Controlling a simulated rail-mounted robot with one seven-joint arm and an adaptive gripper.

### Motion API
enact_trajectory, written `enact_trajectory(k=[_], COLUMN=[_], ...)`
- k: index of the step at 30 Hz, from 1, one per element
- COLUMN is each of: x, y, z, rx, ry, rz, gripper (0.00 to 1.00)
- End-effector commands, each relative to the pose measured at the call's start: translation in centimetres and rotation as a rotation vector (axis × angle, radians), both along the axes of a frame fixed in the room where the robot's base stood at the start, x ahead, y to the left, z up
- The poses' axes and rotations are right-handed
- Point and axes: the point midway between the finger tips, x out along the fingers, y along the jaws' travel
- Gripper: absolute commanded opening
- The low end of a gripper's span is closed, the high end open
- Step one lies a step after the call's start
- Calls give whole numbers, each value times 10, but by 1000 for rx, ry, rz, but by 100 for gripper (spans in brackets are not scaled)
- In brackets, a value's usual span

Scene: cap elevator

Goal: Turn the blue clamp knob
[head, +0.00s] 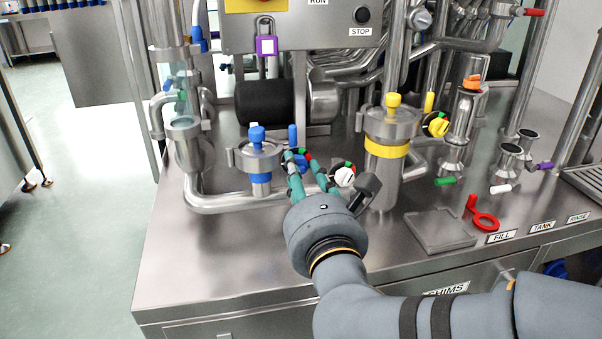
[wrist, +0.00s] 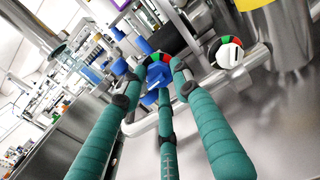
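A blue knob (head: 301,160) with a green and red dial behind it sits on the pipework, right of the small vessel with a blue band. In the wrist view the blue knob (wrist: 153,97) is near the centre, with the dial (wrist: 158,70) just beyond it. My gripper (head: 299,157) has teal fingers that reach forward to the knob from the front. In the wrist view my gripper (wrist: 156,76) has its fingertips spread around the knob, apart from each other. I cannot tell whether any finger touches it. The fingers partly hide the knob in the head view.
A white knob (head: 345,176) with a similar dial is close on the right. The blue-banded vessel (head: 260,178) is close on the left, and a yellow-banded vessel (head: 386,149) stands to the right. The bench top (head: 220,255) at front left is clear.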

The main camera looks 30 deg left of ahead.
Motion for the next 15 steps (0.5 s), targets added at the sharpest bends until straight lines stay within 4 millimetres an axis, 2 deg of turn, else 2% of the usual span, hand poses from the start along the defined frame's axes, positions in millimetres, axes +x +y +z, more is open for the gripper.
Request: enact_trajectory(k=[15], x=[0], y=[0], z=[-1], rx=[-1], ry=[1], rz=[-1], gripper=[1])
